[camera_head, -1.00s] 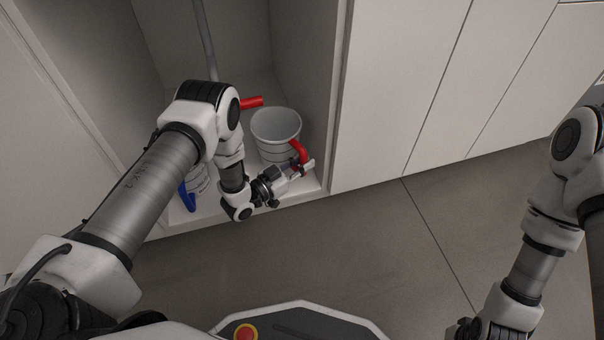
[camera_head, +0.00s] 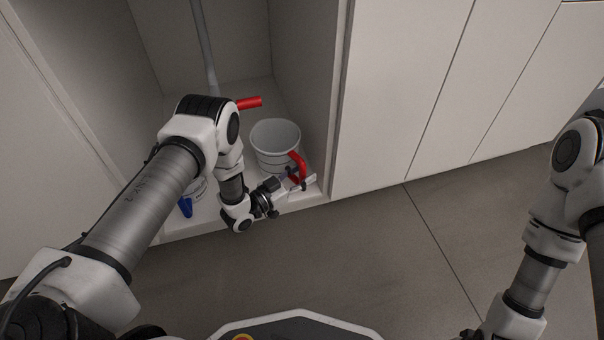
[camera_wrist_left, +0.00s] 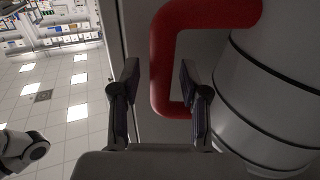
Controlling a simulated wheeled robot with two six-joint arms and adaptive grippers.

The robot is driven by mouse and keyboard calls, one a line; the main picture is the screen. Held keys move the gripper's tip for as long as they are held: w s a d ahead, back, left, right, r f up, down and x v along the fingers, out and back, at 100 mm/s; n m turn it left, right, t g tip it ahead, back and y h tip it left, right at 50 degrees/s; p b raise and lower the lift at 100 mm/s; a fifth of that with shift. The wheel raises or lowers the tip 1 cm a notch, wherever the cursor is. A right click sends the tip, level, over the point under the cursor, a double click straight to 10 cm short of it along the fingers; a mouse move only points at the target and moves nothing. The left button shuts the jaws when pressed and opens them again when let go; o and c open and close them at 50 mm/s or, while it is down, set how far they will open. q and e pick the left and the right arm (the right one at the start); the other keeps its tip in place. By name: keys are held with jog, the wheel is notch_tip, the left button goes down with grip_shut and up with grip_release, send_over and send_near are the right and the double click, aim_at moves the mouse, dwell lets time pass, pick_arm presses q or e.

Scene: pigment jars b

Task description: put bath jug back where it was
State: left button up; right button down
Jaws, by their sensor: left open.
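The bath jug (camera_head: 274,146) is a white round jug with dark rings and a red handle (camera_head: 302,166). It stands upright in the open cabinet, near the front right. My left gripper (camera_head: 295,178) is open at the handle. In the left wrist view, the upright bar of the red handle (camera_wrist_left: 160,55) lies between my two open fingers (camera_wrist_left: 158,95), with a gap on the left side. The jug's white ringed wall (camera_wrist_left: 265,100) is to the right of the fingers. My right arm is at the lower right of the head view, its fingers out of frame.
A blue handle (camera_head: 185,207) shows at the cabinet's front left, mostly behind my left arm. Another red handle (camera_head: 249,103) sticks out behind my arm. A grey pipe (camera_head: 205,50) stands at the back. The cabinet's right wall (camera_head: 310,80) is close to the jug.

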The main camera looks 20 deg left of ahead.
pick_arm(q)
jog(key=p+v, duration=0.5)
jog(key=v, duration=0.6)
jog(key=s+d+f+n+g+y, duration=0.2)
jog(key=s+f+n+g+y, duration=0.2)
jog(key=s+g+y, duration=0.15)
jog(key=s+a+r+n+g+y, duration=0.1)
jog(key=s+g, duration=0.3)
jog(key=s, duration=0.6)
jog(key=s+a+r+n+g+y, duration=0.2)
jog(key=s+g, duration=0.3)
jog(key=s, duration=0.5)
jog(key=shift+s+a+r+y, duration=0.2)
jog(key=shift+s+r+y, duration=0.15)
jog(key=shift+y, duration=0.4)
jog(key=shift+g, duration=0.25)
